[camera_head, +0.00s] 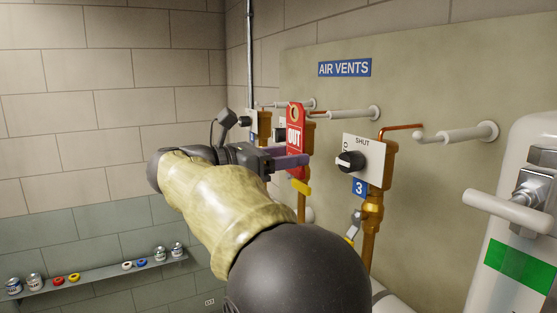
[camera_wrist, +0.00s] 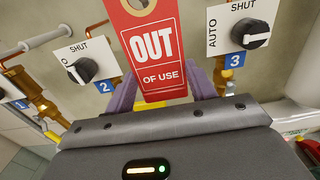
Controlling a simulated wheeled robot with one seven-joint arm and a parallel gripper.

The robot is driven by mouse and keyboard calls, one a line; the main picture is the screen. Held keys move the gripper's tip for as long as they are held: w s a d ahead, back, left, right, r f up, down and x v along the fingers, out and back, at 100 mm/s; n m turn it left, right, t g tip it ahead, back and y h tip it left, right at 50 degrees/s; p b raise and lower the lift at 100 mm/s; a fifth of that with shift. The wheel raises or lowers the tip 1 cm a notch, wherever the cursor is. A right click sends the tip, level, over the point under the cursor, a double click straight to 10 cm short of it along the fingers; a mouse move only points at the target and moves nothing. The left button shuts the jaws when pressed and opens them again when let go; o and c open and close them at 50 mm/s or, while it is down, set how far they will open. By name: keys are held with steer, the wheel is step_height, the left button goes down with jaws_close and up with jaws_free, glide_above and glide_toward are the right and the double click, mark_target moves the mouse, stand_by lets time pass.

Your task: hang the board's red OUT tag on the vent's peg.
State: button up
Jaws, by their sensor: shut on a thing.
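The red OUT tag (camera_head: 295,122) is upright in my gripper (camera_head: 290,160), before the air vents panel. In the wrist view the tag (camera_wrist: 155,45) reads OUT OF USE and stands between my purple fingers (camera_wrist: 163,92), its hole near the top edge. White pegs stick out of the wall: one by vent 3 (camera_head: 460,133), one right of the tag (camera_head: 352,114), and one farther back (camera_head: 300,104). I cannot tell whether the tag's hole touches a peg. The tag and gripper hide much of the middle vent.
Vent 3's switch plate (camera_head: 364,160) and brass pipe (camera_head: 372,215) stand close right of my gripper. Vent 2's knob (camera_wrist: 83,69) is left of the tag in the wrist view. A white tank with a handle (camera_head: 490,205) is at far right. A shelf (camera_head: 100,272) holds cans at lower left.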

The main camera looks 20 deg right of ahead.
steer(key=shift+d+f+b, duration=0.2)
steer(key=shift+d+b, duration=0.05)
steer(key=shift+d, duration=0.55)
steer(key=shift+d+f+b, duration=0.2)
steer(key=shift+d, duration=0.65)
steer(key=shift+d+f+b, duration=0.2)
steer(key=shift+d+b, duration=0.05)
steer(key=shift+d, duration=0.55)
steer(key=o, duration=1)
steer(key=shift+o, duration=0.2)
steer(key=shift+a+f, duration=0.1)
steer(key=a+b, duration=0.4)
steer(key=a, duration=1.3)
steer(key=shift+s+a, duration=0.15)
steer(key=shift+s, duration=0.1)
